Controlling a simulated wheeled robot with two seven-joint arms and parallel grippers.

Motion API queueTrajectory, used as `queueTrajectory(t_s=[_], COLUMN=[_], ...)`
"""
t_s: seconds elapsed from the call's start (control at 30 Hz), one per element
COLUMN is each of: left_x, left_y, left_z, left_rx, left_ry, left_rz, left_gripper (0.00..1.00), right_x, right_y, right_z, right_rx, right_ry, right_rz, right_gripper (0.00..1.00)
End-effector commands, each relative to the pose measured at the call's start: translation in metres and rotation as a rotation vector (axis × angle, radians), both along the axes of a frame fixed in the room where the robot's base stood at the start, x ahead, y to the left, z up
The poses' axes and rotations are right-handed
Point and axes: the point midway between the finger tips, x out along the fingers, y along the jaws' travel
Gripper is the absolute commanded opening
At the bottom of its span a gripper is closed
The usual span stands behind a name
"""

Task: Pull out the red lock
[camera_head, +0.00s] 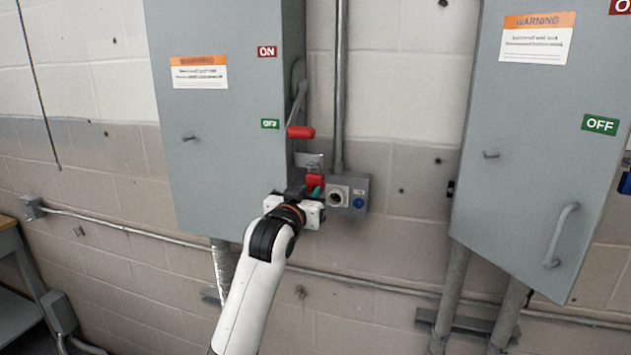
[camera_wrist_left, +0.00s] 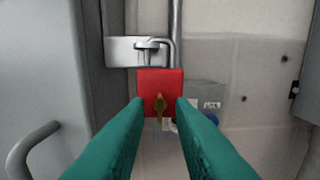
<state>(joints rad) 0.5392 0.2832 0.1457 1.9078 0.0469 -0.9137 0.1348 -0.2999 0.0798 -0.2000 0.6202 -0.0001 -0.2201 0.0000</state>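The red lock (camera_wrist_left: 160,85) is a padlock hanging upright from a metal hasp (camera_wrist_left: 122,50) in the left wrist view. Its shackle (camera_wrist_left: 168,46) is at the hasp, and a brass key (camera_wrist_left: 160,106) sits in its front. I cannot tell whether the shackle is fully free of the hasp. The lock also shows small in the head view (camera_head: 315,180). My left gripper (camera_wrist_left: 160,103) has its two teal fingers apart, with tips at the lock's lower corners. Contact is not clear. In the head view my left gripper (camera_head: 315,193) partly covers the lock. My right gripper is not in view.
A grey switch box (camera_head: 225,130) stands left of the lock, with a red-handled lever (camera_head: 300,132) above it beside the OFF label. A grey socket box (camera_head: 358,182) is close on the right. Another grey cabinet (camera_head: 535,150) stands further right, with bare wall between.

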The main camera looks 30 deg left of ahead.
Motion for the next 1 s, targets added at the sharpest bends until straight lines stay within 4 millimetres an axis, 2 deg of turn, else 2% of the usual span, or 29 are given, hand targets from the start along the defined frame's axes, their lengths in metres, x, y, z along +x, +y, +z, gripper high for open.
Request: queueTrajectory(t_s=[0.13,0.27,0.53,1.0], left_x=[0.000,0.000,0.000,0.000], left_y=[0.000,0.000,0.000,0.000], left_z=[0.000,0.000,0.001,0.002], left_rx=[0.000,0.000,0.037,0.472], left_ry=[0.000,0.000,0.010,0.117], left_rz=[0.000,0.000,0.000,-0.001], left_gripper=[0.22,0.01,0.00,0.00], right_x=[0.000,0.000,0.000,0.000], right_y=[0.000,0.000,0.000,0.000], right_z=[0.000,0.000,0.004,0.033], right_rx=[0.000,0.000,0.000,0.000], right_ry=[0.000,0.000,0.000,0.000], right_rz=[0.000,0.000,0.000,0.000], right_gripper=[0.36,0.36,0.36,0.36])
